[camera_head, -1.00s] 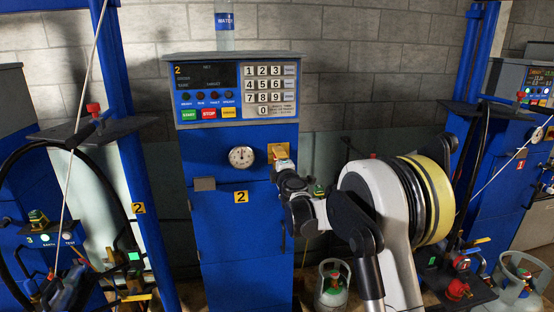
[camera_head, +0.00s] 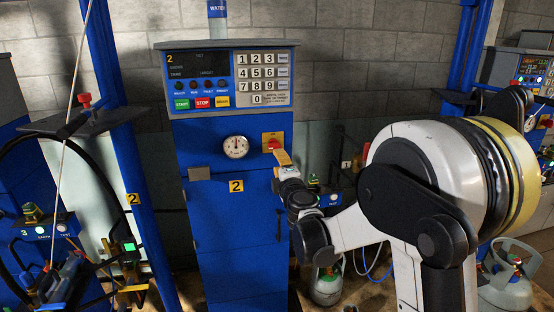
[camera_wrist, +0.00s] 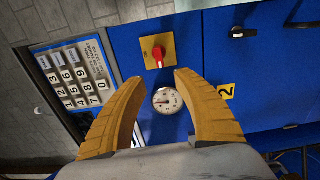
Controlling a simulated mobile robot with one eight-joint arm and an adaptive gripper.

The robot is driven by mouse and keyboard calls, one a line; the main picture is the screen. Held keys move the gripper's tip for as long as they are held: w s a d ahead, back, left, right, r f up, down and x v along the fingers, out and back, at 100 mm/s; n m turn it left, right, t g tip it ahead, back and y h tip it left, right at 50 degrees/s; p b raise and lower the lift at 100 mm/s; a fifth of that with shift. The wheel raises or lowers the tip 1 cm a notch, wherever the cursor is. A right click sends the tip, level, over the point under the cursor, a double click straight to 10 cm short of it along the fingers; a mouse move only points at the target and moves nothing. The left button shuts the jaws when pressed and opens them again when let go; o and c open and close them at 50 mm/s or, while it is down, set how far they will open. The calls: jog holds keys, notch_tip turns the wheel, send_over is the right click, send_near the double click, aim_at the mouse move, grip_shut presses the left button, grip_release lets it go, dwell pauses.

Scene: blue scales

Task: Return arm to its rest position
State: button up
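My gripper (camera_wrist: 158,90) is open in the wrist view, its two orange fingers spread apart with nothing between them. Beyond them is the blue cabinet of scale 2 (camera_wrist: 205,55), with a red rotary switch (camera_wrist: 157,54) on a yellow plate and a round gauge (camera_wrist: 167,101). In the head view my gripper (camera_head: 282,157) is just below the same red switch (camera_head: 273,143), right of the gauge (camera_head: 235,147). It appears apart from the switch in the wrist view. My white arm fills the right half of the head view, bent at the elbow.
The keypad panel (camera_head: 263,78) tops the cabinet. A blue post (camera_head: 127,150) and a dark shelf (camera_head: 70,124) stand at left. Gas cylinders (camera_head: 326,285) sit on the floor below and right of my arm (camera_head: 512,285). Hoses hang behind the arm.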

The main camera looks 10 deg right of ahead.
jog(key=s+d+r+m+g+h, duration=0.2)
jog(key=s+d+m, duration=0.2)
jog(key=s+m, duration=0.3)
jog(key=s+d+r+m+g+h, duration=0.25)
jog(key=s+d+m, duration=0.25)
jog(key=s, duration=0.5)
jog(key=s+a+f+m+g+y, duration=0.1)
jog(key=s+f, duration=0.3)
jog(key=s, duration=0.4)
jog(key=s+a+f+m+g+y, duration=0.2)
jog(key=s+a+f+m+g, duration=0.1)
jog(key=s, duration=0.5)
jog(key=s+a+f+m+g+y, duration=0.1)
jog(key=s+a+f+m+g, duration=0.1)
jog(key=s+f, duration=0.3)
jog(key=s+a, duration=0.1)
jog(key=s, duration=0.3)
jog(key=shift+a+f, duration=0.25)
jog(key=shift+a, duration=0.1)
jog(key=shift+y, duration=0.25)
jog(key=shift+c, duration=0.2)
